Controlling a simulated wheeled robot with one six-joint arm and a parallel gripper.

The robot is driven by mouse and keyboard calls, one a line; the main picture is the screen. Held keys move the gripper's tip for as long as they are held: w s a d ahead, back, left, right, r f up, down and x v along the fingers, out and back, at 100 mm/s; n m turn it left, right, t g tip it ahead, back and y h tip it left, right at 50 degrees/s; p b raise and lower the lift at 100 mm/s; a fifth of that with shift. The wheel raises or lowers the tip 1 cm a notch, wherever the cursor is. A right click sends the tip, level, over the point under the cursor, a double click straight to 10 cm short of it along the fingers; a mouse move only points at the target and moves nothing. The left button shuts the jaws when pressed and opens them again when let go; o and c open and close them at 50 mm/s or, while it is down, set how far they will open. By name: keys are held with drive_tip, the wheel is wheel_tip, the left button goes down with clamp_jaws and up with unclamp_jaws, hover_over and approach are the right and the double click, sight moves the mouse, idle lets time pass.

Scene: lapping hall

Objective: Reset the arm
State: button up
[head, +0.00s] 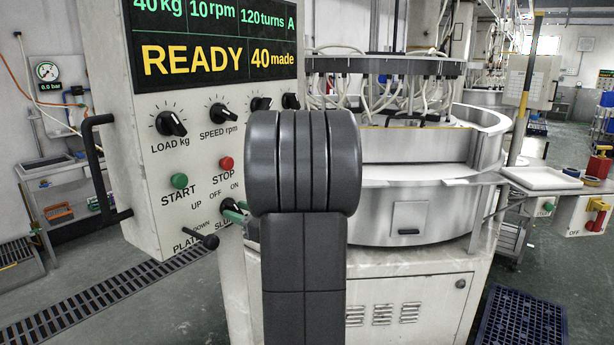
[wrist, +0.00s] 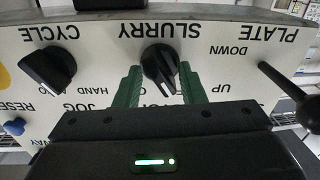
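My arm stands in the middle of the head view and hides part of the control panel (head: 150,225). Green fingertips of my gripper (head: 235,212) show at the panel's lower right, by the partly hidden slurry label. In the wrist view, where the panel appears upside down, my gripper (wrist: 160,70) is open. Its two green fingers stand on either side of the black SLURRY knob (wrist: 161,62), with a narrow gap visible; contact cannot be told. The PLATE lever (wrist: 288,86) is to the right, the CYCLE knob (wrist: 47,68) to the left.
The display (head: 212,45) reads READY and 40 made. A green START button (head: 180,180) and red STOP button (head: 226,163) sit close by. A black panel handle (head: 98,165) juts out at left. The round lapping machine (head: 410,215) stands behind my arm. A floor grate (head: 75,310) lies at lower left.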

drive_tip(key=m+p, duration=0.3)
drive_tip(key=shift+r, duration=0.2)
drive_tip(key=shift+f+m+p, duration=0.15)
drive_tip(key=shift+m+p, duration=0.7)
drive_tip(key=shift+m, duration=0.05)
